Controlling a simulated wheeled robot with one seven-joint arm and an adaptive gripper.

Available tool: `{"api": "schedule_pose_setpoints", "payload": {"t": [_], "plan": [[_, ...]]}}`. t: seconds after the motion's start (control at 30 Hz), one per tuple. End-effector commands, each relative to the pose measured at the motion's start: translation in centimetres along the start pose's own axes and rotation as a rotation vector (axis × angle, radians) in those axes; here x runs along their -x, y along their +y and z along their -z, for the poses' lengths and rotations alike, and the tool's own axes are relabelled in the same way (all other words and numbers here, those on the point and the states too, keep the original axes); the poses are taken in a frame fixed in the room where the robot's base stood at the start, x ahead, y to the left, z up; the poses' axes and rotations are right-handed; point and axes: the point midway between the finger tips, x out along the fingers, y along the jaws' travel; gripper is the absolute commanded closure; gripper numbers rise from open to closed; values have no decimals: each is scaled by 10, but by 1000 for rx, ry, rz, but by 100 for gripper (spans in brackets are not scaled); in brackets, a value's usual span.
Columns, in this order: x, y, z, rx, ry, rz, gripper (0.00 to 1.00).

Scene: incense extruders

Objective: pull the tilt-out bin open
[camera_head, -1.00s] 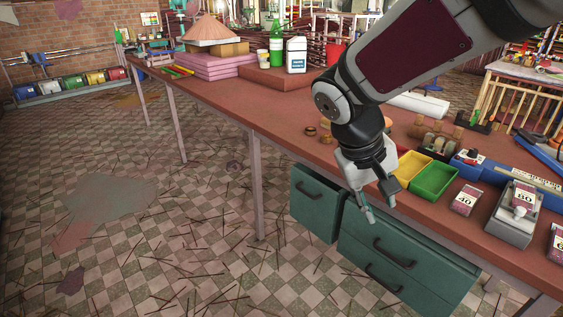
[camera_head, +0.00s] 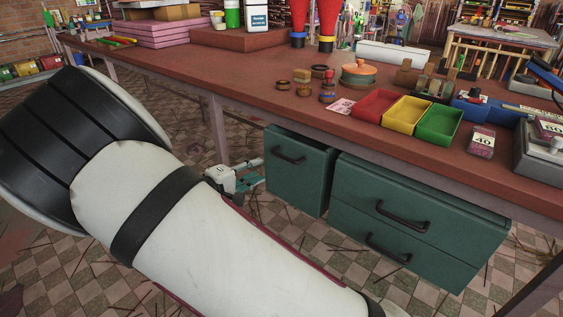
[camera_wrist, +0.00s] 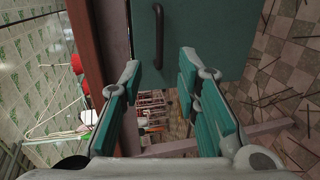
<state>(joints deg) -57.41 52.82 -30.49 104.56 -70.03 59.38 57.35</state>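The tilt-out bin (camera_head: 301,180) appears to be the dark green single front with a black handle (camera_head: 289,155), under the workbench at the left of the other green fronts. In the wrist view its green panel (camera_wrist: 205,40) is at the top, with the black handle (camera_wrist: 157,38) running up and down. My gripper (camera_head: 258,172) is low beside the bin's left edge, partly hidden by my arm. In the wrist view my gripper (camera_wrist: 161,74) is open. Its fingers stand either side of the handle's line, apart from the handle, with nothing between them.
The workbench (camera_head: 190,70) overhangs the bin, and its legs stand nearby. Two green drawers (camera_head: 410,215) with black handles are at the right. Red, yellow and green trays (camera_head: 438,124) sit on top. The tiled floor (camera_head: 340,262) in front carries scattered thin sticks.

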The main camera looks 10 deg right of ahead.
Motion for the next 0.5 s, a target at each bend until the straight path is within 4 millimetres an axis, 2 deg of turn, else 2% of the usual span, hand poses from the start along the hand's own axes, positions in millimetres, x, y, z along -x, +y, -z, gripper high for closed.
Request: {"api": "schedule_pose_setpoints", "payload": {"t": [0.17,0.5], "plan": [[-15,-1,1,-1,1,-5,70],[-80,-2,0,1,-2,-3,70]]}}
